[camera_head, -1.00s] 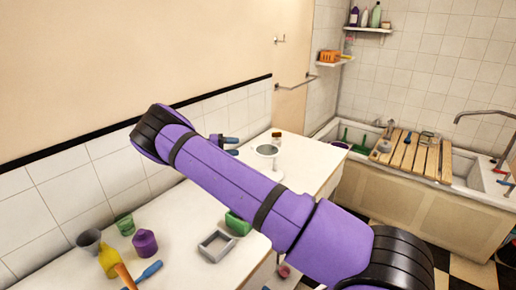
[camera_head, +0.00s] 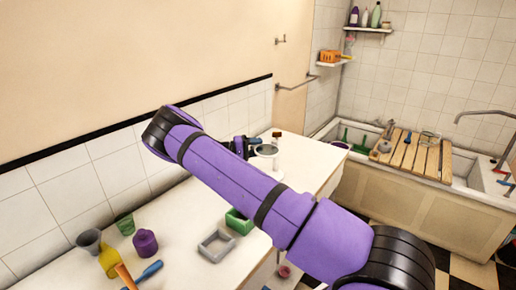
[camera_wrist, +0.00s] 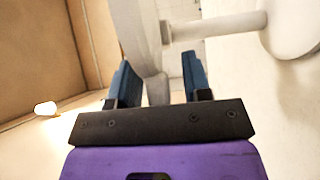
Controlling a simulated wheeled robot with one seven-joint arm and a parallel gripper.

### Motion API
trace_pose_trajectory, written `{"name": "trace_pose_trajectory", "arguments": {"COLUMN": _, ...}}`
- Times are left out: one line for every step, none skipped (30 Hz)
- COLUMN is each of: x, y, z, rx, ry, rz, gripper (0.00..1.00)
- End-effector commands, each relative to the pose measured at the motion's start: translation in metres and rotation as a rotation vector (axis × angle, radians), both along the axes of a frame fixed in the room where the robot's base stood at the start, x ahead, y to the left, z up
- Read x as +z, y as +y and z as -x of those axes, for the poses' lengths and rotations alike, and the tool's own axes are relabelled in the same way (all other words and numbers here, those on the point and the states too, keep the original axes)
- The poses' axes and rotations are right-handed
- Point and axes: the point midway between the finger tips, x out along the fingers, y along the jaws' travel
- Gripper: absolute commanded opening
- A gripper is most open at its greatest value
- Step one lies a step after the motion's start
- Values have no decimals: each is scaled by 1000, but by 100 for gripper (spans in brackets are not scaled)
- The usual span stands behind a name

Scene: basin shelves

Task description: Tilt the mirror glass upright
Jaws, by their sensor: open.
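The mirror is a round glass in a white frame (camera_head: 267,151) on a white stand near the far end of the counter. In the head view its glass lies tilted well back, facing largely upward. My gripper (camera_wrist: 161,80) is open, its two blue fingers beside the mirror. In the wrist view the white mirror frame (camera_wrist: 138,30) is close ahead, and a pale part of it shows between the fingers. The stem (camera_wrist: 220,30) and round base (camera_wrist: 292,28) are to the right. Contact cannot be told. My purple arm hides part of the counter.
A brown-topped jar (camera_head: 277,136) stands just behind the mirror. A green box (camera_head: 238,221), a grey frame (camera_head: 216,246) and several cups and bottles lie nearer on the counter. The tiled wall is close on the left. A basin with a wooden rack (camera_head: 412,155) is at the right.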

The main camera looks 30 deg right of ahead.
Motion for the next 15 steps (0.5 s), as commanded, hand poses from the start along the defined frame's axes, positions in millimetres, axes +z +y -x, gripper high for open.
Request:
{"name": "trace_pose_trajectory", "arguments": {"x": 0, "y": -2, "z": 1, "rx": 0, "ry": 0, "rz": 0, "gripper": 45}}
{"name": "trace_pose_trajectory", "arguments": {"x": 0, "y": -3, "z": 1, "rx": 0, "ry": 0, "rz": 0, "gripper": 45}}
{"name": "trace_pose_trajectory", "arguments": {"x": 0, "y": -4, "z": 2, "rx": 0, "ry": 0, "rz": 0, "gripper": 45}}
{"name": "trace_pose_trajectory", "arguments": {"x": 0, "y": -4, "z": 2, "rx": 0, "ry": 0, "rz": 0, "gripper": 45}}
{"name": "trace_pose_trajectory", "arguments": {"x": 0, "y": -4, "z": 2, "rx": 0, "ry": 0, "rz": 0, "gripper": 45}}
{"name": "trace_pose_trajectory", "arguments": {"x": 0, "y": -4, "z": 2, "rx": 0, "ry": 0, "rz": 0, "gripper": 45}}
{"name": "trace_pose_trajectory", "arguments": {"x": 0, "y": -4, "z": 2, "rx": 0, "ry": 0, "rz": 0, "gripper": 45}}
{"name": "trace_pose_trajectory", "arguments": {"x": 0, "y": -4, "z": 2, "rx": 0, "ry": 0, "rz": 0, "gripper": 45}}
{"name": "trace_pose_trajectory", "arguments": {"x": 0, "y": -4, "z": 2, "rx": 0, "ry": 0, "rz": 0, "gripper": 45}}
{"name": "trace_pose_trajectory", "arguments": {"x": 0, "y": -4, "z": 2, "rx": 0, "ry": 0, "rz": 0, "gripper": 45}}
{"name": "trace_pose_trajectory", "arguments": {"x": 0, "y": -4, "z": 2, "rx": 0, "ry": 0, "rz": 0, "gripper": 40}}
{"name": "trace_pose_trajectory", "arguments": {"x": 0, "y": -4, "z": 2, "rx": 0, "ry": 0, "rz": 0, "gripper": 31}}
{"name": "trace_pose_trajectory", "arguments": {"x": 0, "y": -4, "z": 2, "rx": 0, "ry": 0, "rz": 0, "gripper": 24}}
{"name": "trace_pose_trajectory", "arguments": {"x": 0, "y": -4, "z": 2, "rx": 0, "ry": 0, "rz": 0, "gripper": 17}}
{"name": "trace_pose_trajectory", "arguments": {"x": 0, "y": -4, "z": 2, "rx": 0, "ry": 0, "rz": 0, "gripper": 8}}
